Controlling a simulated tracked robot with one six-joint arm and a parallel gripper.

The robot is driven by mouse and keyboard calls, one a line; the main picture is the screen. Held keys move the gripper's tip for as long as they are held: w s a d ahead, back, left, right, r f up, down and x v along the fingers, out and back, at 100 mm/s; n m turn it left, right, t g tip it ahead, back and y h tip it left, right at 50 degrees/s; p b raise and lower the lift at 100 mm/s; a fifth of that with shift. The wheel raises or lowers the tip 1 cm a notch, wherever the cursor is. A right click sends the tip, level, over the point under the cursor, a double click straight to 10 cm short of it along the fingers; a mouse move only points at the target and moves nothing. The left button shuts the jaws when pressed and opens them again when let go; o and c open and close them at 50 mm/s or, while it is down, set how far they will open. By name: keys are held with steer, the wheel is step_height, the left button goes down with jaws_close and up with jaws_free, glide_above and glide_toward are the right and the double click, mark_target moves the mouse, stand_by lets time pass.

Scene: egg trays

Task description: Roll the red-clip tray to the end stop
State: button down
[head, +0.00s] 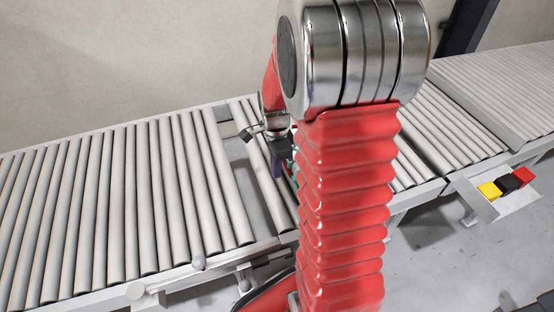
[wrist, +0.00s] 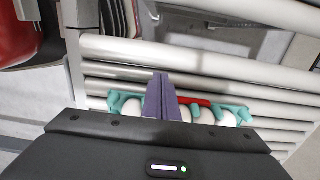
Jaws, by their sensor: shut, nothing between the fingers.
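A teal egg tray (wrist: 236,112) with white eggs lies on the rollers in the wrist view. A red clip (wrist: 194,102) shows on its far edge, just right of my fingers. My gripper (wrist: 160,85) is shut and empty, its purple fingers in front of the tray's middle; I cannot tell whether they touch it. In the head view, my gripper (head: 279,170) points down over the conveyor, left of my red arm. The arm hides most of the tray there; only a sliver of teal shows. I cannot make out the end stop.
The roller conveyor (head: 120,200) runs from left to right, with a gap (head: 243,165) between rollers left of my gripper. A side shelf (head: 480,203) at right holds yellow, black and red blocks (head: 507,183). The left rollers are empty.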

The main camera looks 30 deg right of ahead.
mark_target(288, 171)
step_height(288, 171, down, 3)
steer(key=shift+r, duration=0.1)
steer(key=d, duration=0.2)
steer(key=s+d, duration=0.1)
steer(key=d, duration=0.1)
steer(key=shift+f, duration=0.3)
